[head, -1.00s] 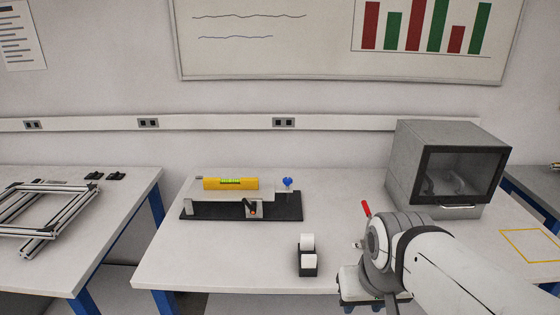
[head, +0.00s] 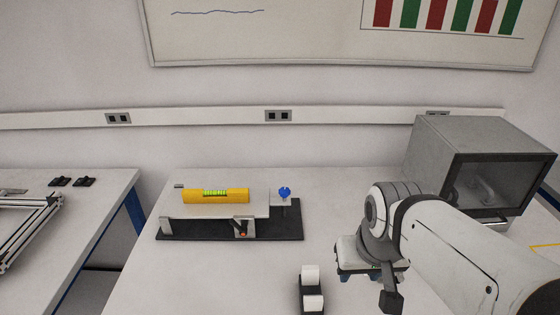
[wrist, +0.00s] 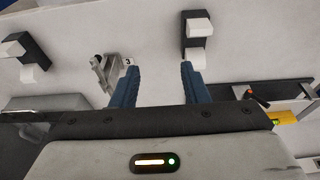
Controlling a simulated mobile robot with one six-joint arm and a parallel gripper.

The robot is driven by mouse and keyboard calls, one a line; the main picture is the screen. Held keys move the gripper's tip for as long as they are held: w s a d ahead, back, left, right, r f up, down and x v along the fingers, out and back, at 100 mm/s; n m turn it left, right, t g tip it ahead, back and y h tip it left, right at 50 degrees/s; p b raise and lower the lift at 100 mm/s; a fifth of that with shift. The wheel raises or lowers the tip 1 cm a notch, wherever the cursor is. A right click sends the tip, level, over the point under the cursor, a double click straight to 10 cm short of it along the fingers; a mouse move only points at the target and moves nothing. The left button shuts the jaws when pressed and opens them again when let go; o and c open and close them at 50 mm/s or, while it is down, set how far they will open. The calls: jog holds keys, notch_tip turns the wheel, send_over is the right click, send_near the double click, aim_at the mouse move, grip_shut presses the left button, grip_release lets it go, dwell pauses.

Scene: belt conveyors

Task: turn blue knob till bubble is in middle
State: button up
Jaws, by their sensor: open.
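The blue knob (head: 285,192) stands on a post at the right end of a black base (head: 190,230) on the white table. A grey plate over the base carries a yellow spirit level (head: 232,196) with a green vial (head: 214,193). The bubble is too small to place surely. In the wrist view part of the yellow level (wrist: 283,118) shows at the right edge; the knob is not seen there. My gripper (wrist: 158,68) shows two blue fingers, apart and empty, over the table. In the head view my arm is right of the knob, well apart from it.
A grey box with a dark window (head: 500,185) stands at the right. A black-handled clamp-like part (head: 242,228) is at the base's front. Bare table lies between the base and my arm.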

jog(key=shift+o, duration=1.1)
jog(key=w+a+r+n+p, duration=0.1)
jog(key=w+r+n+p, duration=0.1)
jog(key=w, duration=0.6)
notch_tip(320, 180, up, 2)
jog(key=shift+w+r+n+g, duration=0.3)
jog(key=shift+n+g, duration=0.1)
jog(key=shift+n, duration=0.1)
jog(key=n+g+p, duration=0.2)
jog(key=n+p, duration=0.3)
jog(key=n, duration=0.5)
send_over(285, 190)
notch_tip(285, 190, down, 4)
jog(key=shift+r, duration=0.1)
jog(key=shift+f+p, duration=0.85)
jog(key=shift+f, duration=3.1)
